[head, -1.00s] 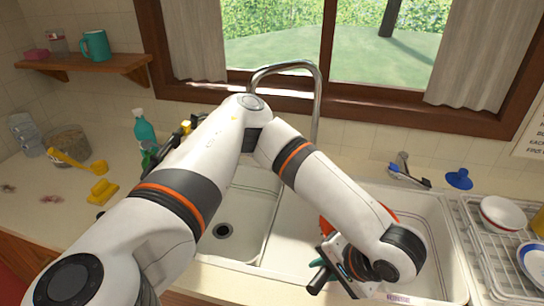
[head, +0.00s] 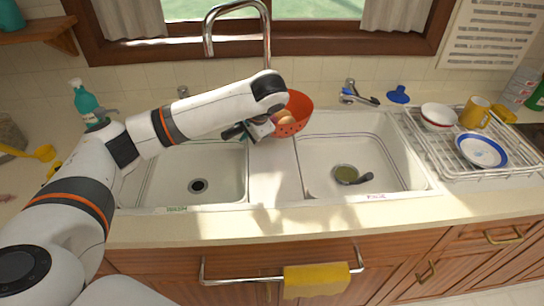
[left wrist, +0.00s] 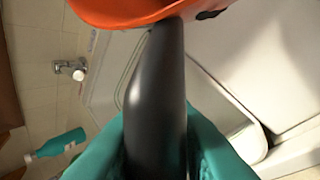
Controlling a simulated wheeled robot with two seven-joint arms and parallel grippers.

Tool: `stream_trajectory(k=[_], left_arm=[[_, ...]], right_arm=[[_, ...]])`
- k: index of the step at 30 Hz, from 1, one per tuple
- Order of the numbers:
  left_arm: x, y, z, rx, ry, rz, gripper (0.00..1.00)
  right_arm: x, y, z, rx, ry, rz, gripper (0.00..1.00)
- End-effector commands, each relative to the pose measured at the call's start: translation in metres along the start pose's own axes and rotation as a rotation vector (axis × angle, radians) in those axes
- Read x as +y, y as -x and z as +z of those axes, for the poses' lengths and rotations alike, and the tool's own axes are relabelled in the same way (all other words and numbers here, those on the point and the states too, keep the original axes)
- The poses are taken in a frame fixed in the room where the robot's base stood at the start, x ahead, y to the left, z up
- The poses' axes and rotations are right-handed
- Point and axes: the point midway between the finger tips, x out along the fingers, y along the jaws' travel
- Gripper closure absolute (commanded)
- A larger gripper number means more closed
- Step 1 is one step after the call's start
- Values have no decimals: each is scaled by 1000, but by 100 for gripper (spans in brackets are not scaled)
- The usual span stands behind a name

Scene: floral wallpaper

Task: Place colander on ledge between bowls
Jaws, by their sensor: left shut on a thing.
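The orange-red colander (head: 296,112) is near the back of the sink, around the ledge and the right bowl's back left corner. Peach-coloured round things show in it. My left gripper (head: 248,131) is shut on its dark handle, which shows between the teal fingers (left wrist: 155,125) in the left wrist view; the colander's orange rim (left wrist: 120,10) is at the top there. The pale ledge (head: 275,185) lies between the left bowl (head: 222,188) and the right bowl (head: 385,150). I cannot tell whether the colander touches the ledge. My right gripper is not in view.
The faucet (head: 266,40) rises behind the ledge. A round olive thing with a dark handle (head: 362,180) lies in the right bowl. A dish rack (head: 445,160) with dishes stands at the right. A teal bottle (head: 84,100) stands at the back left. The ledge's front is clear.

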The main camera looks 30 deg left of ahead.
Motion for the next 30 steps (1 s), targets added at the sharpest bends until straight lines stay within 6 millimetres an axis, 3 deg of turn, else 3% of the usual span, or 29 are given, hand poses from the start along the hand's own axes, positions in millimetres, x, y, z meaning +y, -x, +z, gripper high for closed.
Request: stream_trajectory(k=[3,7,15,30], left_arm=[[18,-10,-5,-7,1,-1,100],[21,-19,-7,-7,-5,-2,100],[-3,-56,-7,-8,-5,-1,100],[-29,-96,-6,-10,-3,-1,100]], right_arm=[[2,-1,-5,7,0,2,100],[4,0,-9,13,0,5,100],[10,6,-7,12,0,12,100],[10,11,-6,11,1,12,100]])
